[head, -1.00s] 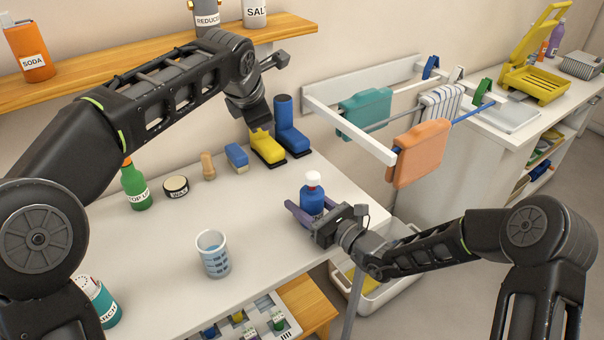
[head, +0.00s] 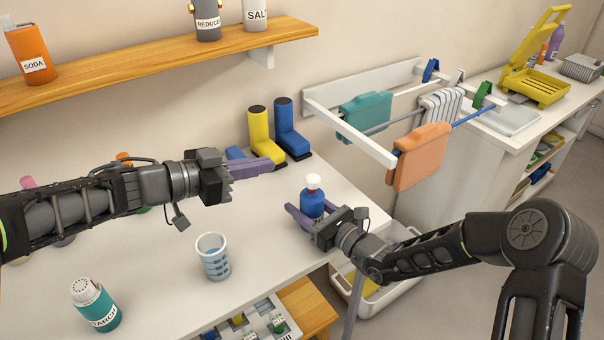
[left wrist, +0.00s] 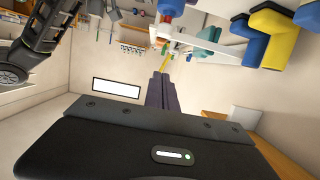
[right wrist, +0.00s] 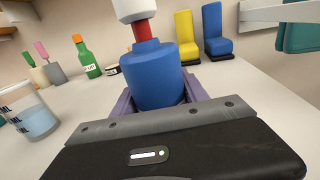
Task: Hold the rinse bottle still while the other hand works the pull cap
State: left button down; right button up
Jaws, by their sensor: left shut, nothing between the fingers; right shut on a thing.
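The rinse bottle (head: 312,204) is blue with a white pull cap (head: 313,182) and stands upright near the table's right edge. In the right wrist view the bottle (right wrist: 158,76) fills the middle, with a red neck (right wrist: 144,30) showing under the cap (right wrist: 134,8). My right gripper (head: 306,214) is shut on the bottle's body, one purple finger along each side. My left gripper (head: 268,164) is shut and empty, to the left of the cap and apart from it, fingers pointing right. Its closed fingers show in the left wrist view (left wrist: 160,92).
A yellow boot (head: 260,136) and a blue boot (head: 290,132) stand behind the left fingers. A measuring beaker (head: 213,257) and a teal shaker (head: 95,304) stand in front. A towel rack (head: 350,132) is at the right. The table between beaker and bottle is clear.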

pick_arm(q)
jog(key=shift+d, duration=0.1)
dwell(0.3)
send_over(313, 183)
jog(key=a, duration=0.2)
notch_tip(313, 183, down, 3)
jog(key=shift+a+f, duration=0.2)
jog(key=shift+f, duration=1.55)
